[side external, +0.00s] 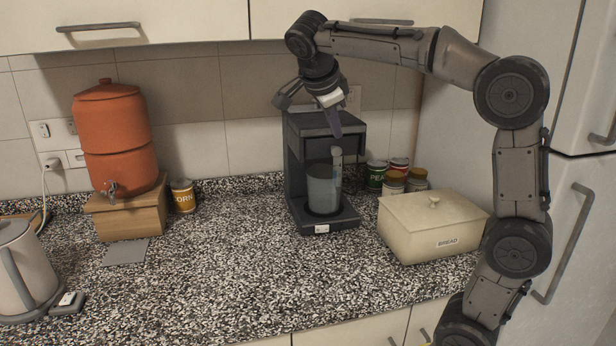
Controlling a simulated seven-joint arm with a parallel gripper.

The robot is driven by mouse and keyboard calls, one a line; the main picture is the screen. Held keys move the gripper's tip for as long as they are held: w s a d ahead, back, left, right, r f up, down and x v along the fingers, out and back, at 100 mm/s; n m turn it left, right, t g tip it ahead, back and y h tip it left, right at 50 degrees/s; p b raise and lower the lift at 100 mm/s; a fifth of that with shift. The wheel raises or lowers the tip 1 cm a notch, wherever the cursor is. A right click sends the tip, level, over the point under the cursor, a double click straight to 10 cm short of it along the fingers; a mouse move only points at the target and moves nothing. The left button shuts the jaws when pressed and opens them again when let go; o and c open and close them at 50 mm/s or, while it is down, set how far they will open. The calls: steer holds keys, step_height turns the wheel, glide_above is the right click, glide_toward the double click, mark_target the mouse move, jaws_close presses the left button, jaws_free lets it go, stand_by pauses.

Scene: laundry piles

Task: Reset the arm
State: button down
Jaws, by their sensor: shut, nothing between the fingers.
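My gripper (333,124) hangs in the side external view above the dark coffee maker (300,165), near its top front edge. It is shut and holds nothing. My arm comes in from the right, rises in front of the fridge and reaches left to the gripper. From this angle I cannot tell whether the fingers touch the coffee maker's top.
A clear carafe (322,190) stands in the coffee maker. A cream bread box (432,226) and several cans (377,175) are to its right. An orange dispenser (118,135), a corn can (183,196) and a kettle (25,265) are left. The front-middle counter (230,280) is clear.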

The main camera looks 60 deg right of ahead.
steer(key=s+a+f+n+t+y, duration=0.2)
steer(key=s+a+n, duration=0.4)
steer(key=s, duration=0.4)
steer(key=s+a+f+n+t+y, duration=0.1)
steer(key=a+f+n, duration=0.4)
steer(key=n, duration=0.5)
steer(key=s+a+f+n+t+y, duration=0.1)
steer(key=s+a+f+n+y, duration=0.3)
steer(key=f+n, duration=0.5)
steer(key=shift+s+a+f+n+t, duration=0.35)
steer(key=shift+s+a, duration=0.2)
steer(key=shift+a, duration=0.25)
steer(key=shift+r+n, duration=0.1)
steer(key=shift+n, duration=0.15)
